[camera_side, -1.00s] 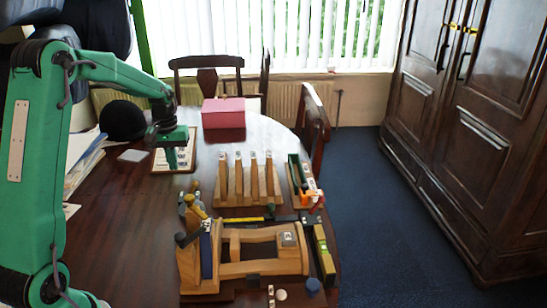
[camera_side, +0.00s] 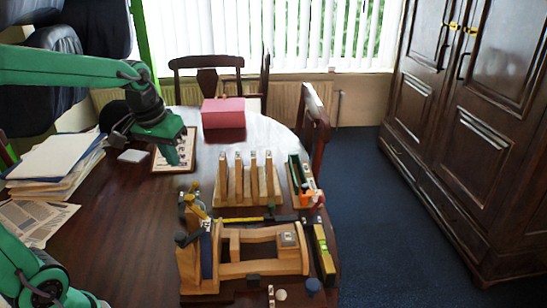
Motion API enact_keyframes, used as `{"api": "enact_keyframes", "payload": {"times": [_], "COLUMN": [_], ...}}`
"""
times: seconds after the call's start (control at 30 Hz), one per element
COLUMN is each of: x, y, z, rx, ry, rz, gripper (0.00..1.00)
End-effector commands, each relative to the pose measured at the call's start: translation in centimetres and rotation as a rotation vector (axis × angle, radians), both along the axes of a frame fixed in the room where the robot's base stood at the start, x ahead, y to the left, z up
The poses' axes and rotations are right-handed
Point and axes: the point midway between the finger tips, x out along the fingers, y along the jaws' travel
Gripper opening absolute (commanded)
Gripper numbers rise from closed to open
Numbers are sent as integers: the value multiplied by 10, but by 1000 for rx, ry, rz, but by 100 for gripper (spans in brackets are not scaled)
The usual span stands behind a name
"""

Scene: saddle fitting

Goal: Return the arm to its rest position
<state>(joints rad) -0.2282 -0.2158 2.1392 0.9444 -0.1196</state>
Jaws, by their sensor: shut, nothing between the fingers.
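My green gripper (camera_side: 176,154) is shut and empty. It hangs over the far left part of the dark table, in front of a framed picture or board (camera_side: 187,160) lying there. It is well apart from the wooden saddle fixture (camera_side: 265,268) at the front and the rack of upright wooden pieces (camera_side: 248,190) behind it. My arm's upper link reaches in from the left edge.
A pink box (camera_side: 223,113) stands at the back of the table (camera_side: 120,230). Papers (camera_side: 55,165) are stacked at the left. A small tool tray (camera_side: 302,182) and a spirit level (camera_side: 324,253) lie at the right. Chairs (camera_side: 315,125) stand around the table.

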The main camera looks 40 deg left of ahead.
Motion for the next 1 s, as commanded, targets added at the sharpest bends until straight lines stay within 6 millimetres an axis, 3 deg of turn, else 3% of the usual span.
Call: {"api": "enact_keyframes", "payload": {"times": [0.27,0.6,1.0], "x": [-43,-90,-107], "y": [-37,-68,-77], "z": [12,10,4], "rx": [31,60,70], "ry": [-85,-180,-212], "rz": [-135,-286,-340], "gripper": [0,0,0]}}
